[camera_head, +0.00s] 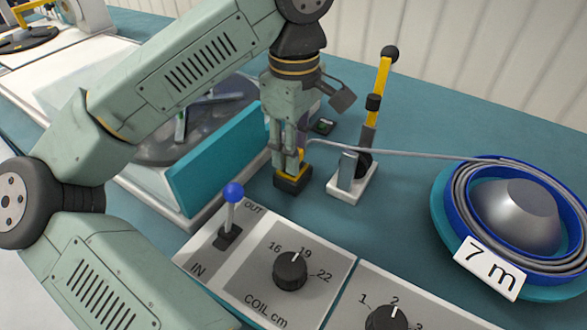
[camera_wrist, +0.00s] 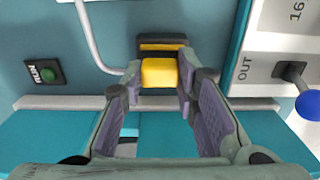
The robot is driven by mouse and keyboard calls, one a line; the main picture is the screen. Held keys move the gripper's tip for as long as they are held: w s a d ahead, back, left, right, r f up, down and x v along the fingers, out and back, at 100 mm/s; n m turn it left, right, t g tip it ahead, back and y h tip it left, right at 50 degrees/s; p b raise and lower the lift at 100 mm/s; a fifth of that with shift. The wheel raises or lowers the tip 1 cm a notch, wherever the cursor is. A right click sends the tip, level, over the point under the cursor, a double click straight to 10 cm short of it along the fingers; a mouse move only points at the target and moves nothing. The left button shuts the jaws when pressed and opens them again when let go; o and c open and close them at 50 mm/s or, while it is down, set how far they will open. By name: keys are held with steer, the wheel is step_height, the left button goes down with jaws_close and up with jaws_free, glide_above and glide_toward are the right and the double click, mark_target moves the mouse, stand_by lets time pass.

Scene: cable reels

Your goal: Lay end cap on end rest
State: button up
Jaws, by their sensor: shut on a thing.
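The end cap (camera_wrist: 159,73) is a yellow block at the end of a grey cable, between my fingertips in the wrist view. My gripper (camera_head: 290,158) points down and is shut on it; it also shows in the wrist view (camera_wrist: 159,82). The end rest (camera_head: 292,183) is a small black block with yellow on top, directly under my fingertips; its dark and yellow edge shows just beyond the cap in the wrist view (camera_wrist: 162,42). The cap is at or just above the rest; I cannot tell whether they touch. My fingers mostly hide the cap in the head view.
The grey cable (camera_head: 400,150) runs right to a blue reel (camera_head: 447,200) marked 7 m. A yellow-handled lever (camera_head: 379,85) stands close right of my gripper. A teal panel (camera_head: 215,165) stands at left. A blue-knobbed lever (camera_head: 233,193) and coil dial (camera_head: 290,270) are in front.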

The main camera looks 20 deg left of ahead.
steer(key=shift+s+f+b, duration=0.1)
steer(key=shift+f+b, duration=0.8)
steer(key=shift+f, duration=0.05)
stand_by(1.4)
steer(key=o, duration=1)
steer(key=shift+o, duration=0.7)
steer(key=shift+r, duration=0.1)
steer(key=o, duration=0.4)
steer(key=shift+c, duration=0.2)
steer(key=shift+r, duration=0.25)
steer(key=shift+r+p, duration=0.8)
steer(key=shift+p, duration=0.05)
steer(key=shift+r, duration=0.1)
